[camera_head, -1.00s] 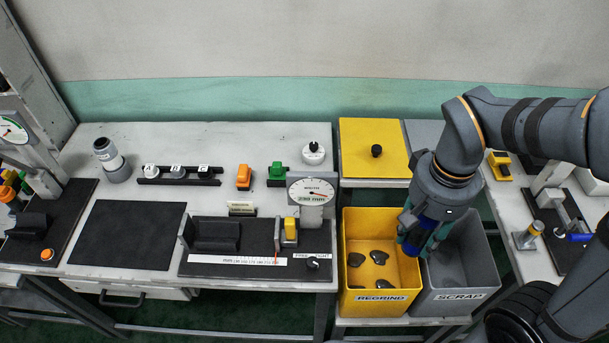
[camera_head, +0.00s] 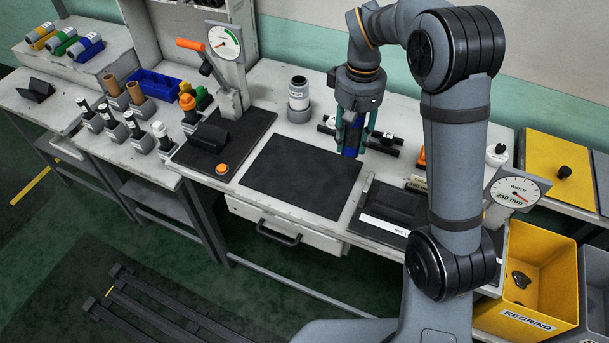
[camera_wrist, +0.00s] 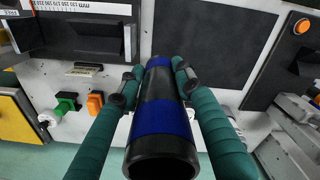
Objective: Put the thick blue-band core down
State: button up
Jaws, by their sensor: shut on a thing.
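The thick blue-band core (camera_head: 351,141) is a black tube with wide blue bands. My gripper (camera_head: 354,146) is shut on it and holds it upright. In the head view the core hangs by the back right corner of the dark mat (camera_head: 300,177), in front of the black rail with small knobs. In the wrist view the core (camera_wrist: 160,118) lies between the two green fingers of my gripper (camera_wrist: 156,78), its open end toward the camera. The dark mat (camera_wrist: 215,45) lies past it. The gap under the core cannot be told.
A grey and white cylinder (camera_head: 299,98) stands behind the mat. A press with a dial (camera_head: 223,42) is to the left. The measuring fixture (camera_head: 390,208) is to the right, partly behind my arm. The yellow regrind bin (camera_head: 541,270) is farther right. The mat is bare.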

jog(key=w+f+n, duration=0.1)
jog(key=w+f, duration=0.2)
jog(key=w, duration=0.2)
jog(key=p, duration=0.2)
send_over(302, 172)
jog(key=shift+n, duration=0.3)
notch_tip(302, 172, down, 7)
jog(key=shift+d+f, duration=0.1)
notch_tip(302, 172, down, 4)
jog(key=shift+r+p, duration=0.15)
jog(key=shift+p, duration=0.65)
jog(key=shift+f, duration=0.2)
jog(key=shift+f+b, duration=0.2)
jog(key=shift+b, duration=0.15)
jog(key=o, duration=1.3)
